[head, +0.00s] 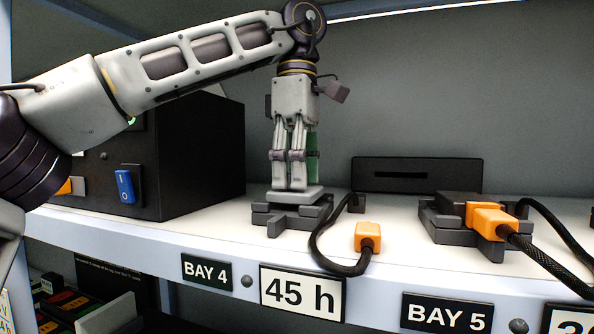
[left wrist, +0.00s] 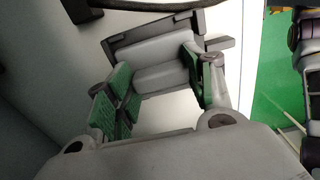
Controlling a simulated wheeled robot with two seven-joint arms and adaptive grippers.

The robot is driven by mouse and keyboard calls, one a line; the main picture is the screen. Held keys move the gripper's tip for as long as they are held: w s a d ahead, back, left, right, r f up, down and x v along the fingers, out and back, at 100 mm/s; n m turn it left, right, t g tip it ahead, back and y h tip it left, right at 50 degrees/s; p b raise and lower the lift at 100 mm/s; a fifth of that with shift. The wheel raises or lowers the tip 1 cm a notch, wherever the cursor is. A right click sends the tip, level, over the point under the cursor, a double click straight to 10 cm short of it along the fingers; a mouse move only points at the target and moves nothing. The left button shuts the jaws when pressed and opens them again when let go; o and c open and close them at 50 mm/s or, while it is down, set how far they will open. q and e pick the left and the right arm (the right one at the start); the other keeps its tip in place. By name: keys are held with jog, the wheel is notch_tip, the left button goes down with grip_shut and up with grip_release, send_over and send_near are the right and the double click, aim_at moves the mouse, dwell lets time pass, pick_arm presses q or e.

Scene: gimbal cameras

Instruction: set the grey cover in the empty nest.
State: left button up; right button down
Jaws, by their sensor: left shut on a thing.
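The grey cover (head: 296,193) is a light flat piece with a raised grip, at the Bay 4 spot on the shelf. My left gripper (head: 290,184) points straight down and is shut on it. The dark nest (head: 277,220) is directly under the cover. In the left wrist view, the cover (left wrist: 150,52) lies between the green finger pads of my left gripper (left wrist: 160,90), with the nest's dark rim (left wrist: 122,42) along its far edge. I cannot tell whether the cover is fully seated or slightly above the nest. My right gripper is not in view.
An orange plug (head: 368,237) on a black cable lies loose just right of the nest. Bay 5's nest (head: 440,228) holds a dark block with an orange plug (head: 490,219). A black box with a blue switch (head: 125,186) stands left. A slotted dark block (head: 415,174) stands behind.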

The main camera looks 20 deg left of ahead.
pick_arm(q)
jog(key=shift+f+b, duration=0.3)
jog(key=shift+f, duration=0.2)
jog(key=o, duration=1.1)
jog(key=shift+r, duration=0.1)
jog(key=shift+r+p, duration=0.5)
jog(key=shift+r, duration=2)
jog(key=shift+r, duration=0.4)
